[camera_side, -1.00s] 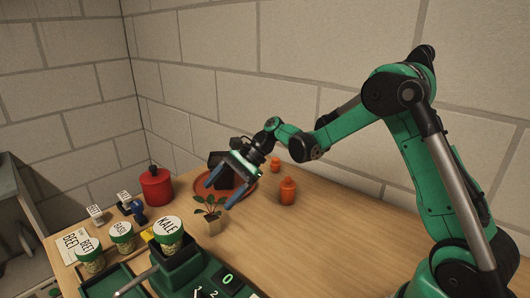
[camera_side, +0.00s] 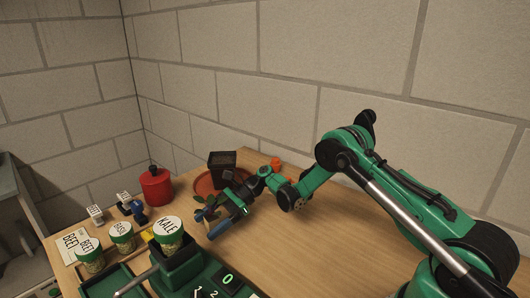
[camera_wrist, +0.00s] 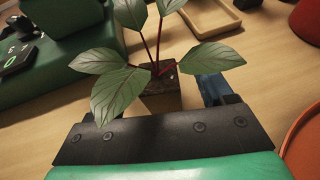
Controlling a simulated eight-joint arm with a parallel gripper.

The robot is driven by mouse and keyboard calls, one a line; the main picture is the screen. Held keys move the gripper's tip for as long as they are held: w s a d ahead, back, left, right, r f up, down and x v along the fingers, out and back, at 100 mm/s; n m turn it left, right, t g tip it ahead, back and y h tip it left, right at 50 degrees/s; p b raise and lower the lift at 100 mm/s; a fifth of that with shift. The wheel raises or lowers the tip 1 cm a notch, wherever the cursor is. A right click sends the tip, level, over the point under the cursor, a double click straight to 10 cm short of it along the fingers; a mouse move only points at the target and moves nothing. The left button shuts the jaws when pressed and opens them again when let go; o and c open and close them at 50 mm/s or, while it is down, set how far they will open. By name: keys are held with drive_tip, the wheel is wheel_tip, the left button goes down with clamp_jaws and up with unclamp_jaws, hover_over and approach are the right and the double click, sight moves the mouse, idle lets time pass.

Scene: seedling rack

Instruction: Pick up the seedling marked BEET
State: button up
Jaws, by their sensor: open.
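A seedling with green leaves and red stems stands in a small brown soil block (camera_wrist: 160,92) in the wrist view; no written mark shows on it. In the side view its leaves (camera_side: 199,213) show just left of my gripper, and its block is mostly hidden. My gripper (camera_side: 211,222) is open and low over the table at the seedling. In the wrist view one blue finger (camera_wrist: 213,87) is right of the block; the other is hidden behind leaves. A green cup with a lid marked BEET (camera_side: 91,257) stands at the lower left.
Cups marked BASIL (camera_side: 122,236) and KALE (camera_side: 169,239) stand nearby, KALE on a green device (camera_side: 178,272) close left of my gripper. Behind are a black pot (camera_side: 222,166), a red saucer (camera_side: 205,184) and a red canister (camera_side: 156,187). The table's right side is clear.

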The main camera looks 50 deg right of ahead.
clamp_jaws()
drive_tip(key=shift+r, duration=0.15)
